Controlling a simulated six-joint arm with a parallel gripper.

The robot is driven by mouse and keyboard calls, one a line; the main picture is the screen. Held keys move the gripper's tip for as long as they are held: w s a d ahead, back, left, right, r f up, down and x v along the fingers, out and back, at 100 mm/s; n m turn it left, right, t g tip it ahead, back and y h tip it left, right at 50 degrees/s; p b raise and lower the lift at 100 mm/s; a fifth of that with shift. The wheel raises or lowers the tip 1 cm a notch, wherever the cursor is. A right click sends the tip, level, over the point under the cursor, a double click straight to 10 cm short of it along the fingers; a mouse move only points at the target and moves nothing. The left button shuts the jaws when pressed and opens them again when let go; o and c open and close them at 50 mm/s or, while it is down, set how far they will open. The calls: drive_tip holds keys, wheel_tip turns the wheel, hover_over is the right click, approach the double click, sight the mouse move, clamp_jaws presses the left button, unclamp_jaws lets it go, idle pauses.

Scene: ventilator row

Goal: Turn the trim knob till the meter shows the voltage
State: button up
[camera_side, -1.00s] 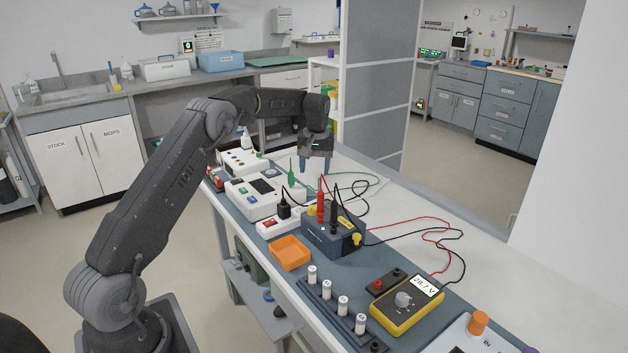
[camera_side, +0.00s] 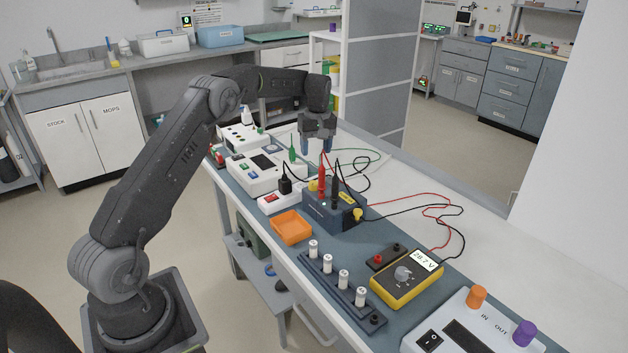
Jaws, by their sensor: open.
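The yellow multimeter (camera_side: 407,287) lies on the bench mat at the lower right. Its lit display (camera_side: 425,261) reads about 28 V; the last digit is hard to read. A dark blue-grey box (camera_side: 322,215) stands mid-bench with a red probe (camera_side: 321,181) and a black probe (camera_side: 335,192) upright at it. A small yellow knob (camera_side: 357,213) is on the box's right side; I cannot tell whether it is the trim knob. My gripper (camera_side: 316,153) points down, open and empty, beyond the box toward the far end, apart from it in the picture.
An orange tray (camera_side: 291,227), a rack of white cylinders (camera_side: 329,268) and a white IN/OUT unit (camera_side: 470,325) stand nearer. White devices (camera_side: 255,172) line the left edge. Red and black leads (camera_side: 440,206) cross the right side. A grey partition (camera_side: 370,75) stands behind.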

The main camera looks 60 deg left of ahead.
sight(314, 183)
drive_tip(key=f, duration=1.1)
drive_tip(key=shift+s+a+f, duration=0.1)
drive_tip(key=shift+s+f, duration=0.2)
drive_tip(key=shift+f, duration=0.05)
drive_tip(key=c, duration=0.9)
drive_tip(key=shift+m, duration=0.8)
drive_tip(key=shift+c, duration=0.2)
drive_tip(key=o, duration=0.9)
drive_tip(key=shift+o, duration=0.2)
drive_tip(key=shift+r, duration=0.15)
